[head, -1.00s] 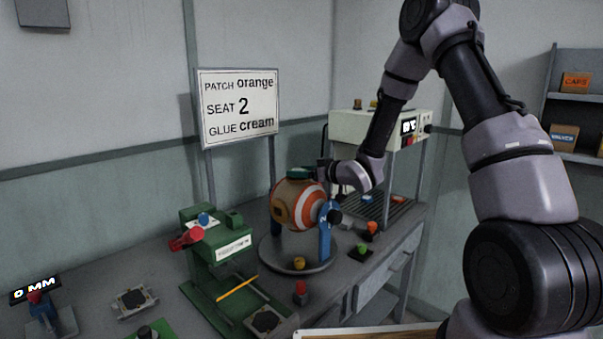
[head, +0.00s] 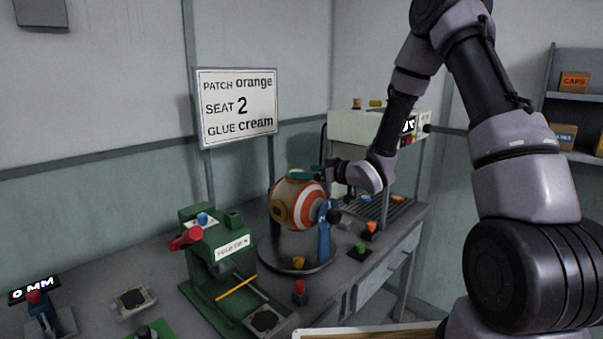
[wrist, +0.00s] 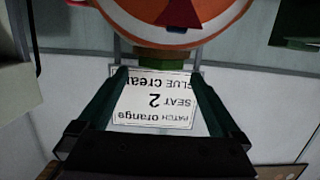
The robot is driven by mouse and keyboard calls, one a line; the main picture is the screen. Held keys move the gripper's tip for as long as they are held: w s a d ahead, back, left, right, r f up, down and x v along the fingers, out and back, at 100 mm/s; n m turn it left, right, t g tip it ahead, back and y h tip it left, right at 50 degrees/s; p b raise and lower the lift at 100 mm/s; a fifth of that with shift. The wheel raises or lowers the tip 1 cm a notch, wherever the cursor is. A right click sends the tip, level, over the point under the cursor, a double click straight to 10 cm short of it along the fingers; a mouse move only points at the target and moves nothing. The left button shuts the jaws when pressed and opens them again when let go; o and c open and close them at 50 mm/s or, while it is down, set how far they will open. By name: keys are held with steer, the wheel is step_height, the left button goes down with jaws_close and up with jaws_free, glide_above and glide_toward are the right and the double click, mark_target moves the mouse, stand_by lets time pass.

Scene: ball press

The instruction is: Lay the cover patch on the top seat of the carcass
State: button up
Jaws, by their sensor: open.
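The carcass (head: 298,206) is an orange-and-white striped ball held in a blue stand on a round turntable. In the wrist view the ball (wrist: 150,12) fills the top edge, upside down. An orange-brown piece (wrist: 162,53), seemingly the cover patch, shows at the ball's top seat. I cannot tell whether it lies fully flat. My gripper (wrist: 162,72) has its two dark green fingers spread apart, with nothing held between them. In the head view my gripper (head: 312,171) comes in from the right, just over the ball's top.
A sign (head: 238,107) reads patch orange, seat 2, glue cream. A green press (head: 215,255) stands left of the turntable (head: 272,258). A cream machine (head: 355,135) with a rack is behind. Several small coloured pieces, such as a red one (head: 300,290), dot the bench.

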steer(key=v, duration=0.9)
steer(key=s+d+r+m+h, duration=0.3)
steer(key=d+r+m+h, duration=0.3)
steer(key=d+r+h, duration=0.55)
steer(key=s+r+m+g+y, duration=0.1)
steer(key=s+r+m+g, duration=0.1)
steer(key=s, duration=1)
steer(key=s+d+r+m+g+y, duration=0.1)
steer(key=s+r+m, duration=0.4)
steer(key=s, duration=0.6)
steer(key=shift+s+d+r+g, duration=0.2)
steer(key=shift+s+r+g, duration=0.2)
steer(key=shift+r+g, duration=0.15)
